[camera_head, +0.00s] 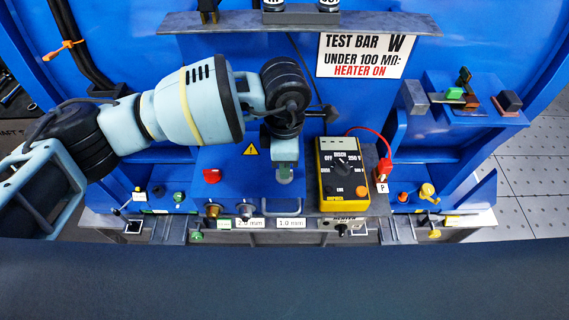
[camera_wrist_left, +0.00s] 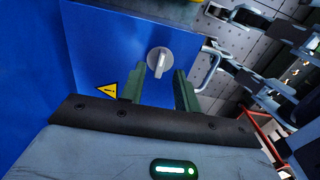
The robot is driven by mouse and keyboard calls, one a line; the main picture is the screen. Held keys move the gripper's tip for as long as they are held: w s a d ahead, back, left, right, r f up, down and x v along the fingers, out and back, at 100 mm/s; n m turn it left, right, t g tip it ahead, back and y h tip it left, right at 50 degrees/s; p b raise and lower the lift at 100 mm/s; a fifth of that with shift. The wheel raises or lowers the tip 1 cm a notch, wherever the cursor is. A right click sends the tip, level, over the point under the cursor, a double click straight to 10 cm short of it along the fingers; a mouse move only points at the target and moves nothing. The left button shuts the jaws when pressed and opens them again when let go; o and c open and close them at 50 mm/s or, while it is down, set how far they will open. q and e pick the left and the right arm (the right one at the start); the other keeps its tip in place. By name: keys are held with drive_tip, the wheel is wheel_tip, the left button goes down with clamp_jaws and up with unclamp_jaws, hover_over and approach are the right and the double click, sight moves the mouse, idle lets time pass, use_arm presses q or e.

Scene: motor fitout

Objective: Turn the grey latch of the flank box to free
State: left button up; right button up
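The grey latch (camera_wrist_left: 159,62) is a round knob with a raised bar, on the blue face of the flank box (camera_wrist_left: 105,45) in the left wrist view. The bar stands near upright there, leaning slightly. My left gripper (camera_wrist_left: 161,74) has its two green fingers apart, one to each side just below the knob. I cannot tell whether they touch it; nothing shows clamped between them. In the head view my left gripper (camera_head: 284,176) points down beside the yellow warning triangle (camera_head: 251,150), and the latch is hidden. My right gripper is in neither view.
A yellow meter (camera_head: 342,175) with a red lead stands right of my gripper. A red button (camera_head: 212,175) is to its left. A grey shelf (camera_head: 380,22) overhangs at the back. In the left wrist view a metal handle (camera_wrist_left: 209,70) sits right of the fingers.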

use_arm(q)
drive_tip(key=shift+r, duration=2.7)
drive_tip(key=shift+s+f, duration=0.1)
